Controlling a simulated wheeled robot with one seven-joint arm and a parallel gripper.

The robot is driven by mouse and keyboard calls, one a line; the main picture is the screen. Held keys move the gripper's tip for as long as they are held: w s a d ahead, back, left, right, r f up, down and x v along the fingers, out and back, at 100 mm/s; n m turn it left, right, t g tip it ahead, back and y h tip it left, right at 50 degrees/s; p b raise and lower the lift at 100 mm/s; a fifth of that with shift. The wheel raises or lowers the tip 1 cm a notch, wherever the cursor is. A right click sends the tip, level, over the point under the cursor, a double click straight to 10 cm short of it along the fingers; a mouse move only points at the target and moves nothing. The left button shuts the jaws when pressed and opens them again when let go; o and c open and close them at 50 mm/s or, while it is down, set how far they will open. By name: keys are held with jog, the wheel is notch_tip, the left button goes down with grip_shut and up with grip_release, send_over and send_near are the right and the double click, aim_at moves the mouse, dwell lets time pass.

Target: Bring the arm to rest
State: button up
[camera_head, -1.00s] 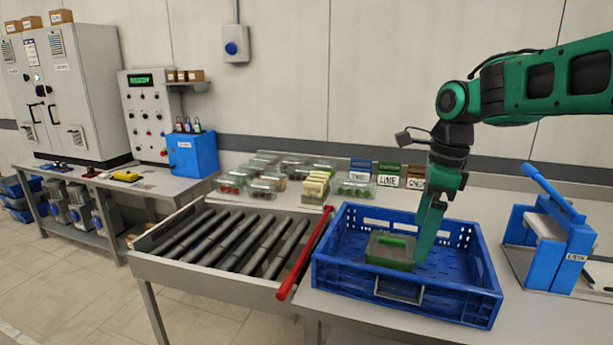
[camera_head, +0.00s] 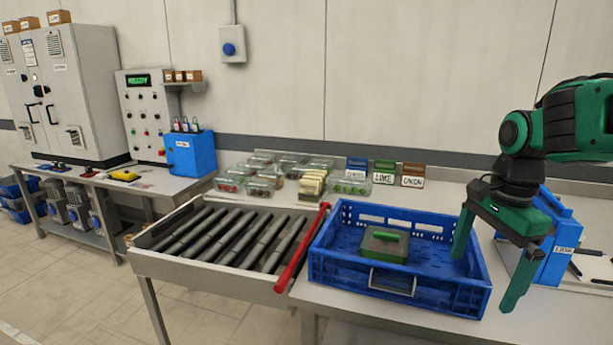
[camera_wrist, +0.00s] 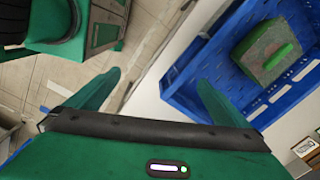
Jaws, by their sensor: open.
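My gripper (camera_head: 487,262) is green, open and empty. In the head view it hangs at the right end of the blue crate, with one finger in front of the crate's right wall and the other out past it. In the wrist view my gripper (camera_wrist: 155,92) shows its two fingers spread wide, with floor and a pale surface between them. The blue crate (camera_head: 335,280) stands on the bench. A green-lidded box (camera_head: 384,246) sits inside it, apart from my gripper. In the wrist view the box (camera_wrist: 262,52) and crate (camera_wrist: 187,77) are at the upper right.
A roller conveyor (camera_head: 232,240) with a red bar (camera_head: 303,248) lies left of the crate. A blue labelled device (camera_head: 560,245) stands close behind my gripper. Clear packs (camera_head: 262,188) and label cards (camera_head: 383,181) line the back. The floor at front left is clear.

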jog(key=s+d+f+n, duration=0.4)
jog(key=s, duration=0.4)
jog(key=s+d+f+n, duration=0.4)
jog(key=s+n, duration=0.1)
jog(key=s, duration=0.4)
jog(key=shift+s+d+n, duration=0.2)
jog(key=shift+s+n, duration=0.05)
jog(key=shift+n, duration=0.05)
